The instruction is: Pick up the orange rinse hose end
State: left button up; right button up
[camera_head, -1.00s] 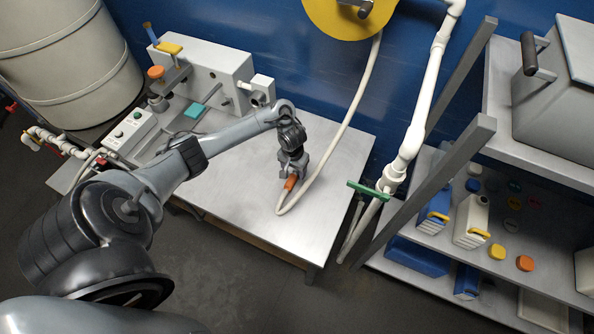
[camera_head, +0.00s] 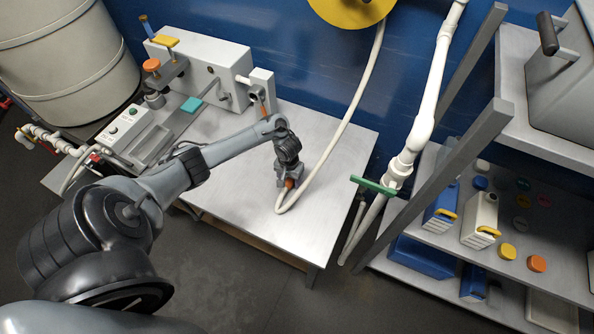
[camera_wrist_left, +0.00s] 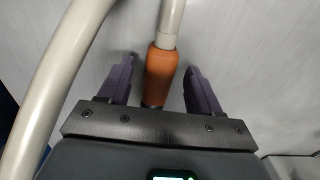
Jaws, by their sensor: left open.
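The orange rinse hose end (camera_head: 289,183) lies on the metal table, at the end of a cream hose that loops back to the right. In the left wrist view the orange hose end (camera_wrist_left: 160,72) sits between the two purple fingers of my left gripper (camera_wrist_left: 160,82). There is a gap on each side, so the fingers are open and not touching it. In the head view my left gripper (camera_head: 286,184) points down over the hose end and hides part of it. My right gripper is not in view.
The cream hose (camera_head: 345,115) rises to a yellow reel (camera_head: 350,8) on the blue wall. The metal table (camera_head: 240,205) is clear around the hose end. A white pipe with a green handle (camera_head: 373,186) stands right of the table, beside shelves with bottles.

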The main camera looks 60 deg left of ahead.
pick_arm(q)
jog(key=shift+f, duration=0.55)
jog(key=shift+w, duration=0.1)
jog(key=shift+c, duration=0.5)
jog(key=c, duration=1)
jog(key=shift+r, duration=0.1)
